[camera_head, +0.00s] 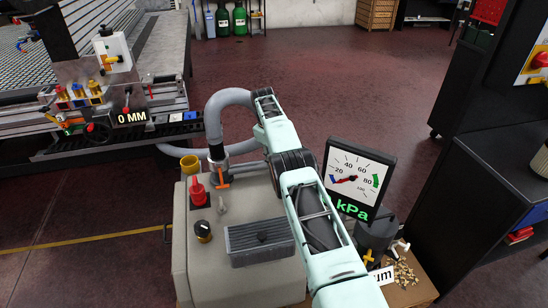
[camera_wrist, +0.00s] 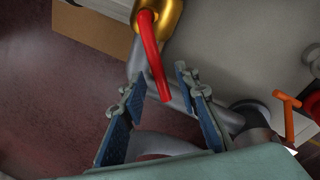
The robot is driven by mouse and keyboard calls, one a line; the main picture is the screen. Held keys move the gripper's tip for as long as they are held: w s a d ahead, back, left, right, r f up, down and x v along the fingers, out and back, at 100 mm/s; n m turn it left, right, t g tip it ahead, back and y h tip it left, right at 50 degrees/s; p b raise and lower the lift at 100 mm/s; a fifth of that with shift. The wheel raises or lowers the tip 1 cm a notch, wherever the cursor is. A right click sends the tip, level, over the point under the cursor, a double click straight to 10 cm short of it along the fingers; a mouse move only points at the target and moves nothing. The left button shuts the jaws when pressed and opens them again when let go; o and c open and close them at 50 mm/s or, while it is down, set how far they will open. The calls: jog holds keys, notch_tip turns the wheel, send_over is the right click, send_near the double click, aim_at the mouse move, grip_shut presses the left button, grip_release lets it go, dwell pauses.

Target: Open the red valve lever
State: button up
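The red valve lever (camera_wrist: 150,50) shows in the wrist view, on a brass valve body (camera_wrist: 166,14) at the end of a grey pipe. It points down the picture, slightly tilted. My gripper (camera_wrist: 159,82) is open, with one blue-padded finger on each side of the lever. The lever's free end reaches between the fingers; I cannot tell whether either finger touches it. In the head view my arm and the grey hose hide the lever and the gripper.
The beige pump housing (camera_head: 182,255) carries an orange handle (camera_head: 222,175), a red switch (camera_head: 198,192) and a black knob (camera_head: 203,230). A grey hose (camera_head: 214,112) curves beside my arm. A kPa gauge (camera_head: 358,180) stands at right. Floor beyond is clear.

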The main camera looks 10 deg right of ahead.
jog(key=shift+r, duration=0.1)
notch_tip(320, 180, up, 12)
jog(key=s+a, duration=0.1)
jog(key=shift+s+a+f, duration=0.2)
jog(key=shift+s+a, duration=0.05)
jog(key=shift+a, duration=0.15)
